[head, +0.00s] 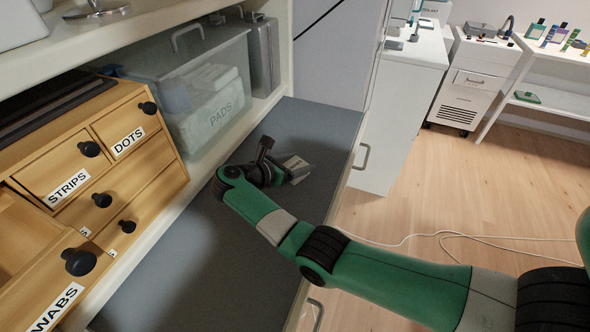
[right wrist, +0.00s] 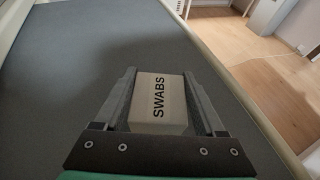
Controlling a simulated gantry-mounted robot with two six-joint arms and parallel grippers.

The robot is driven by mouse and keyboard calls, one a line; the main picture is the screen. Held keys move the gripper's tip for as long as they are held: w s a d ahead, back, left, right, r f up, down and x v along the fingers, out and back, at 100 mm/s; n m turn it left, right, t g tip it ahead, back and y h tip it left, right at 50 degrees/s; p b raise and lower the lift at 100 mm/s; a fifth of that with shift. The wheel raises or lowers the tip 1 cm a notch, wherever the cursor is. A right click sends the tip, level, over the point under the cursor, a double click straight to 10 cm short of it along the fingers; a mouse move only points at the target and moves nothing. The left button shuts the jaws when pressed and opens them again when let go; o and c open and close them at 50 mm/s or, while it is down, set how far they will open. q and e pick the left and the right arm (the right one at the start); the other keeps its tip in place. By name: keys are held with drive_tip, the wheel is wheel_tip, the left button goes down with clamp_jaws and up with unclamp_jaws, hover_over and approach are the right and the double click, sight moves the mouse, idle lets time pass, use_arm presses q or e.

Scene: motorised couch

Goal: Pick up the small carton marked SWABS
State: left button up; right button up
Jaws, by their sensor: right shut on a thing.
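The small pale carton marked SWABS (right wrist: 160,103) lies between the two fingers of my right gripper (right wrist: 158,78) in the right wrist view, its lettering facing the camera. My right gripper (head: 292,168) is shut on it, over the grey counter (head: 230,250) in the head view. In that view the carton is small and partly hidden by the gripper; I cannot tell whether it touches the counter. My left gripper is not in view.
A wooden drawer cabinet (head: 60,140) stands at left; its drawer labelled SWABS (head: 60,308) is pulled out. A clear bin holds a PADS pack (head: 215,108) behind the counter. The counter's front half is bare. A white cabinet (head: 395,120) stands beyond the counter.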

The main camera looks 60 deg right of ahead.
sight(299, 164)
drive_tip(key=shift+c, duration=1.2)
drive_tip(key=shift+r, duration=0.3)
wheel_tip(299, 164, up, 4)
drive_tip(key=p, duration=0.3)
drive_tip(key=shift+s+a+f, duration=0.1)
drive_tip(key=shift+a+f, duration=0.05)
drive_tip(key=s+a+r+p, duration=0.8)
drive_tip(key=s+p, duration=0.2)
drive_tip(key=p, duration=0.8)
drive_tip(key=shift+s+a+r, duration=0.2)
drive_tip(key=shift+a+r, duration=0.15)
drive_tip(key=shift+r, duration=0.05)
